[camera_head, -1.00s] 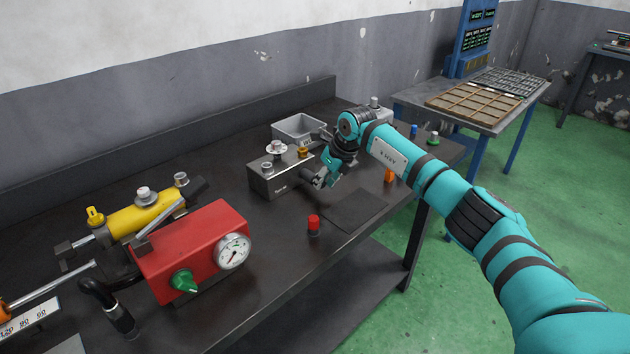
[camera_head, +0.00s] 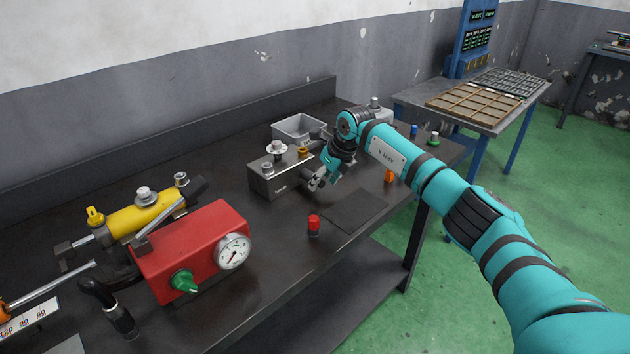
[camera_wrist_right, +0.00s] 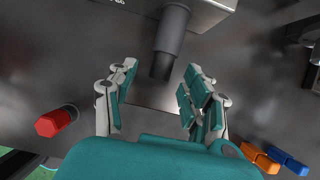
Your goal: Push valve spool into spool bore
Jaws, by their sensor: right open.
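The valve spool (camera_wrist_right: 172,42) is a dark grey cylinder in the right wrist view. It sticks out of the front of a metal valve block (camera_wrist_right: 211,6); the bore mouth itself is hidden. In the head view the block (camera_head: 272,187) stands on the bench, with the spool end largely hidden by my fingers. My right gripper (camera_wrist_right: 160,76) is open, its teal-padded fingers spread on either side of the spool's free end, with visible gaps and nothing held. It also shows in the head view (camera_head: 318,182), just right of the block. My left gripper is not in view.
A red-capped part (camera_head: 314,224) stands near the bench's front edge, beside a dark flat mat (camera_head: 355,211). A grey bin (camera_head: 299,129) sits behind the block. An orange part (camera_head: 389,175) is right of the gripper. A red gauge unit (camera_head: 190,249) fills the left foreground.

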